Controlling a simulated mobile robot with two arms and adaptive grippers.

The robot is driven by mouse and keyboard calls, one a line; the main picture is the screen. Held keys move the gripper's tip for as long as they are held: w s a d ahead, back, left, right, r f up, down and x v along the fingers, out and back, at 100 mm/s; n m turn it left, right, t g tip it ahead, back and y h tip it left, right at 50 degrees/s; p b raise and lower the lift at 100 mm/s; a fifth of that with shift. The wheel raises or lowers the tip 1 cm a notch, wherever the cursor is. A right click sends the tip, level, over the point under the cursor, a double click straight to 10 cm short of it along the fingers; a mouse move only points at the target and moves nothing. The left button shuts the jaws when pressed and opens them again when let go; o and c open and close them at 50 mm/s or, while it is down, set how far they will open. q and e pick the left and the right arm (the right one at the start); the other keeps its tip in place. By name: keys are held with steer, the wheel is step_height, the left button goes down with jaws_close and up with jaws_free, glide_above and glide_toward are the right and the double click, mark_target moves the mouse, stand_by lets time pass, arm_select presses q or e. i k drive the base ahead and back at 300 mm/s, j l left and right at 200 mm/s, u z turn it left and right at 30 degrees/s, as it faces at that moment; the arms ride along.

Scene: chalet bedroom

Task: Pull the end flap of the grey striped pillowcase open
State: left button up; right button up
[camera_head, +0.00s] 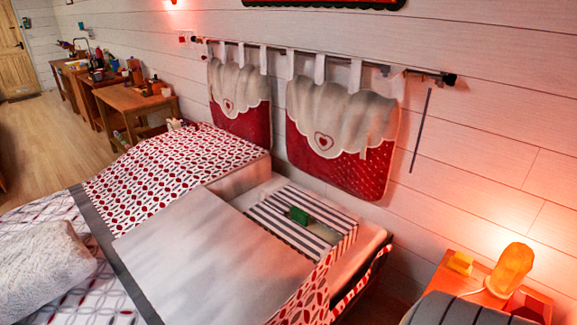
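A white and dark grey striped, box-like thing (338,244) lies at the head of the bed, below the wall hangings. It may be the striped pillowcase. A second candidate, a grey cloth-like thing with dark stripes (455,311), is cut off by the bottom edge at right. I cannot make out an end flap on either one. Neither of my grippers shows in the head view.
The bed has a red and white patterned cover (165,165), a plain pale sheet (205,255) and a whitish pillow (40,262). A bedside table (450,284) with a glowing orange lamp (511,268) stands at right. Wooden desks (130,100) line the wall; floor is clear at left.

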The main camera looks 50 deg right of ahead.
mark_target(351, 238)
steer(key=l+z, duration=0.1)
steer(key=z, duration=2.75)
